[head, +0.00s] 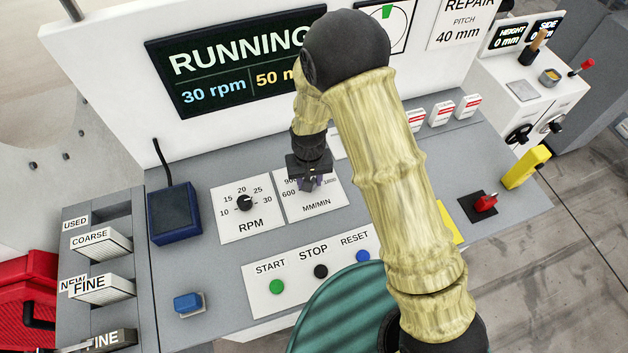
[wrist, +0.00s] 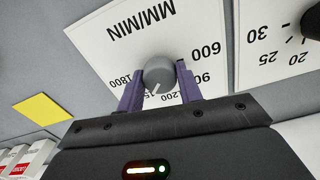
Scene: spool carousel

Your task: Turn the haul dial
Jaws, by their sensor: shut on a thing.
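The haul dial is a grey knob (wrist: 159,74) on a white plate marked MM/MIN (wrist: 120,35), with numbers around it from 600 to 1800. In the wrist view my gripper (wrist: 160,88) has its two purple fingers on either side of the knob, shut on it. The knob's white pointer line points toward the gripper body, near the 1200 mark. In the head view my gripper (head: 310,182) is over the MM/MIN plate (head: 318,207) and hides the knob. The screen (head: 230,75) reads RUNNING, 30 rpm and a partly covered yellow figure starting with 50.
The RPM dial (head: 244,202) is just left, with START (head: 277,287), STOP (head: 321,271) and RESET (head: 363,256) buttons below. A blue box (head: 174,214) stands left.

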